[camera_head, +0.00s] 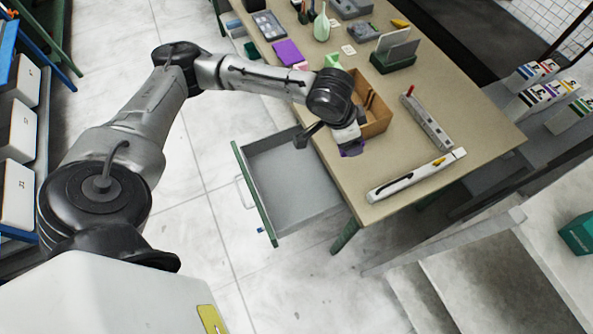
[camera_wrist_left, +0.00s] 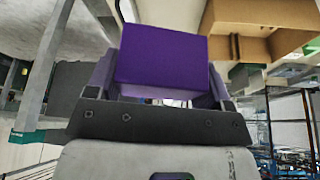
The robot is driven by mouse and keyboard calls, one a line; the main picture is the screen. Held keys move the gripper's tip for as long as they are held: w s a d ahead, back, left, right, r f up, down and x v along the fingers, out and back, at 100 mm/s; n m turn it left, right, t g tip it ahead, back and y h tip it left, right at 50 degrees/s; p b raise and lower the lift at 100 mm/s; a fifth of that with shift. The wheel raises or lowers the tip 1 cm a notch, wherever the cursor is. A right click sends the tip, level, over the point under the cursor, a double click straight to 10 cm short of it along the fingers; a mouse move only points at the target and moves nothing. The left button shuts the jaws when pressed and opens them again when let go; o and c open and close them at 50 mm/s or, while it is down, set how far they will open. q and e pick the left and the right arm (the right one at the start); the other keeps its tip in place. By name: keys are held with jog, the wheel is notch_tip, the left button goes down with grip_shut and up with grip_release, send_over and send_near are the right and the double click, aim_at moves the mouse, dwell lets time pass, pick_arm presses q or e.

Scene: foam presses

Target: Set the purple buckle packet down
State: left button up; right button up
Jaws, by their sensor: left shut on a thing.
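The purple buckle packet (camera_wrist_left: 162,58) fills the middle of the left wrist view, between the fingers of my left gripper (camera_wrist_left: 155,92). In the head view only a small purple part of the packet (camera_head: 352,150) shows under my left gripper (camera_head: 349,143). My left gripper is shut on it, by the table's near edge and just in front of the cardboard box. I cannot tell whether the packet touches the tabletop. My right gripper is in neither view.
An open cardboard box (camera_head: 378,118) stands on the table (camera_head: 440,98); it also shows in the left wrist view (camera_wrist_left: 222,17). A grey drawer (camera_head: 295,180) hangs open below. A long white tool (camera_head: 415,177) and a grey bar (camera_head: 428,122) lie right. Another purple item (camera_head: 287,52) lies farther back.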

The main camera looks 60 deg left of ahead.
pick_arm(q)
jog(key=s+a+f+m+h+b, duration=0.1)
jog(key=a+f+m+b, duration=0.1)
jog(key=a+f+b, duration=0.5)
jog(key=s+a+f+m+b, duration=0.1)
jog(key=s+a+f+b, duration=0.15)
jog(key=f, duration=0.85)
jog(key=m+g+h+b, duration=0.1)
jog(key=m+b, duration=0.2)
jog(key=b, duration=0.7)
send_over(293, 166)
jog(key=a, duration=0.1)
notch_tip(293, 166, down, 11)
jog(key=f+b, duration=0.1)
jog(key=f, duration=0.2)
jog(key=f+b, duration=0.1)
jog(key=f, duration=0.2)
jog(key=f+b, duration=0.2)
jog(key=f, duration=0.1)
jog(key=shift+s+f, duration=0.2)
jog(key=shift+s, duration=0.2)
jog(key=o, duration=1)
